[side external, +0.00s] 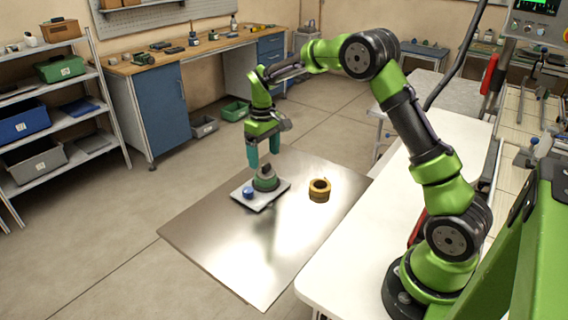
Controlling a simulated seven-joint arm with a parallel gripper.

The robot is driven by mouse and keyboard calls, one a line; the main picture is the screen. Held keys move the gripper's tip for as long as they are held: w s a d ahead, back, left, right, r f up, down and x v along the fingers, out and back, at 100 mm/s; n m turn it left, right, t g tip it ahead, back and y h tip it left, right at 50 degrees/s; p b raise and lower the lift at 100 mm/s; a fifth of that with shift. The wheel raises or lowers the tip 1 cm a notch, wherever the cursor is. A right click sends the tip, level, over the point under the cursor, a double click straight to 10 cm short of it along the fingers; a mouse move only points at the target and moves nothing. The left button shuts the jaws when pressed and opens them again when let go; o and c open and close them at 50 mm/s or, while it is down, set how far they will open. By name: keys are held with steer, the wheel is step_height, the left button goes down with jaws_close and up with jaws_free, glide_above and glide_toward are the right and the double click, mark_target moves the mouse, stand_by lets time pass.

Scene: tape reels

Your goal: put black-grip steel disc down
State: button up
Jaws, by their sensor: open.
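My gripper (264,163) points down with its teal fingers apart, above a pale square plate (261,203) on the metal sheet. Just under the fingertips, a round grey-green piece (265,184) with a narrower upper part stands on the plate. It may be the black-grip steel disc, but it is too small to be sure. I cannot tell whether the fingertips touch it. A small blue round piece (248,193) sits beside it, near the plate's left corner. A yellow-brown tape reel (319,188) with a dark centre stands on the sheet to the right of the plate.
The shiny metal sheet (240,255) is bare in front of the plate. A white table (345,262) borders it on the right. Shelves with bins (39,158) stand at the far left, and a wooden workbench (170,60) is behind. A green bin (235,111) lies on the floor.

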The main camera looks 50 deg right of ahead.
mark_target(265, 164)
steer(key=s+a+r+t, duration=0.1)
steer(key=s+r, duration=0.1)
steer(key=r, duration=0.4)
steer(key=s+a+r, duration=0.1)
steer(key=a+r, duration=0.1)
steer(key=r, duration=0.4)
steer(key=s+a+r+m+t+y, duration=0.1)
steer(key=s+a+r, duration=0.15)
steer(key=s, duration=0.25)
steer(key=s+a+r+m+t, duration=0.1)
steer(key=s+a+r+t, duration=0.1)
steer(key=s+r, duration=0.15)
steer(key=s+a+f+m+t, duration=0.1)
steer(key=s+a, duration=0.1)
steer(key=s, duration=0.5)
steer(key=s+a+f+m+t+y, duration=0.1)
steer(key=s+a+f+t, duration=0.1)
steer(key=s, duration=0.5)
steer(key=shift+a, duration=0.55)
